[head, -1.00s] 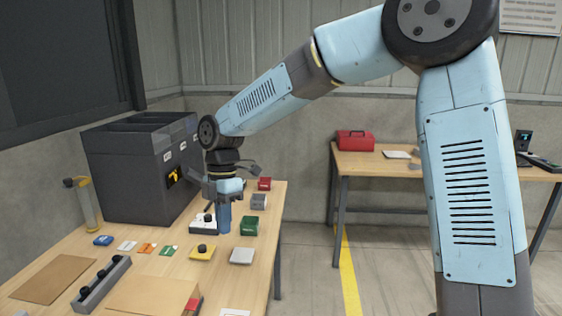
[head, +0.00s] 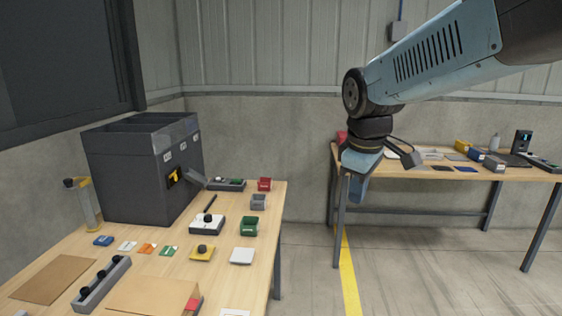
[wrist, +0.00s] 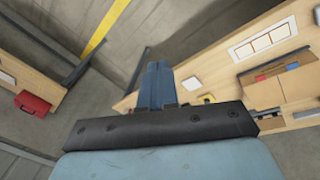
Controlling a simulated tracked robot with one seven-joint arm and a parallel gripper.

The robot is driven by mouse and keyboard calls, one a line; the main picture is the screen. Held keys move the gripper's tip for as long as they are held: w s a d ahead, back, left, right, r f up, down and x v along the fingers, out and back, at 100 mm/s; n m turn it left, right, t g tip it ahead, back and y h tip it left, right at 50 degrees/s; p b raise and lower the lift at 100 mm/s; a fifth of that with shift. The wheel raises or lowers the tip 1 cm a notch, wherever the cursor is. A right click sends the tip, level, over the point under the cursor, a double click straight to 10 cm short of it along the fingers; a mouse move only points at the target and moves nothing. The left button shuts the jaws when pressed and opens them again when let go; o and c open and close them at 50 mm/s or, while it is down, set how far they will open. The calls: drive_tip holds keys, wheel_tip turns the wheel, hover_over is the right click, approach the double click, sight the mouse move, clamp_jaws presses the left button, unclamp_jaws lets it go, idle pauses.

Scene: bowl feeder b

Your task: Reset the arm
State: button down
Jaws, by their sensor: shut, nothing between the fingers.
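My gripper (head: 357,190) hangs from my arm over the gap between the two tables, pointing down. It is shut and empty. In the wrist view its blue fingers (wrist: 155,85) are together, with the floor and the edge of the wooden table behind them. It touches nothing that I can see.
The back table (head: 420,174) carries a laptop and small items. A red toolbox shows in the wrist view (wrist: 33,103). Open floor lies between.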

drive_tip(key=s+d+m+t, duration=0.3)
drive_tip(key=s+d+m, duration=0.65)
drive_tip(key=d, duration=0.25)
drive_tip(key=shift+m, duration=0.45)
drive_tip(key=a, duration=0.2)
drive_tip(key=s+a, duration=0.1)
drive_tip(key=a, duration=0.1)
drive_tip(key=shift+s+a+r, duration=0.1)
drive_tip(key=shift+s+a, duration=0.05)
drive_tip(key=shift+a, duration=0.05)
